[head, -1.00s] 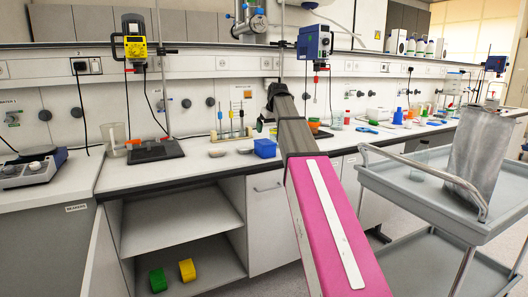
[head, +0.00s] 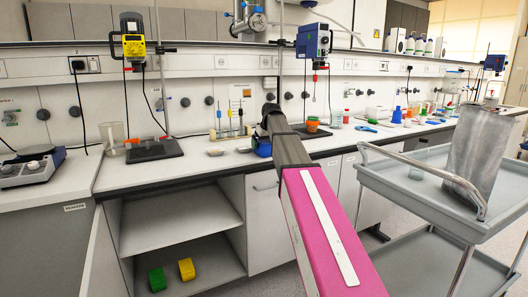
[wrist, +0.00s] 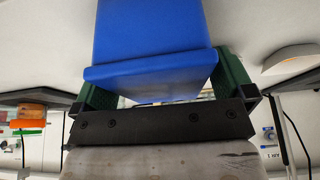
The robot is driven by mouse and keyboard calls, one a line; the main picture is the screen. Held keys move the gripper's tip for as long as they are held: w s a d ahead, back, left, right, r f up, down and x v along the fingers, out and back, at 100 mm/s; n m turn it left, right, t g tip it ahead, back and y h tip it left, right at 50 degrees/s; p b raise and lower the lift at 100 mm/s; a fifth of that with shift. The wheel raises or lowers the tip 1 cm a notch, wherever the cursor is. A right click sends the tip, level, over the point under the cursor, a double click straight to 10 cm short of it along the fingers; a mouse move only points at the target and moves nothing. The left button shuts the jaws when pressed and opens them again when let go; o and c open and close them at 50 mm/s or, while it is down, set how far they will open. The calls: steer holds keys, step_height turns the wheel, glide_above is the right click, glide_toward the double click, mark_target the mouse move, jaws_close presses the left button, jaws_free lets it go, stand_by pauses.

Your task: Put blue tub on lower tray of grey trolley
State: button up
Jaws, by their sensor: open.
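The blue tub (head: 263,149) stands on the white bench top, partly hidden by my arm in the head view. In the wrist view the blue tub (wrist: 150,50) fills the upper middle, between the two green fingers of my gripper (wrist: 158,85). The gripper is open around the tub; a small gap shows beside the right finger, and contact on the left is unclear. The grey trolley (head: 400,185) stands at the right. Its lower tray (head: 425,262) is partly in view and its visible part looks empty.
A rack with pipettes (head: 232,133) is behind the tub. Green (head: 157,279) and yellow (head: 187,269) blocks lie in the open cabinet below the bench.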

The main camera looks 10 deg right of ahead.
steer(key=shift+w+f, duration=0.15)
steer(key=shift+f, duration=0.1)
steer(key=shift+f, duration=0.25)
stand_by(0.4)
steer(key=c, duration=0.9)
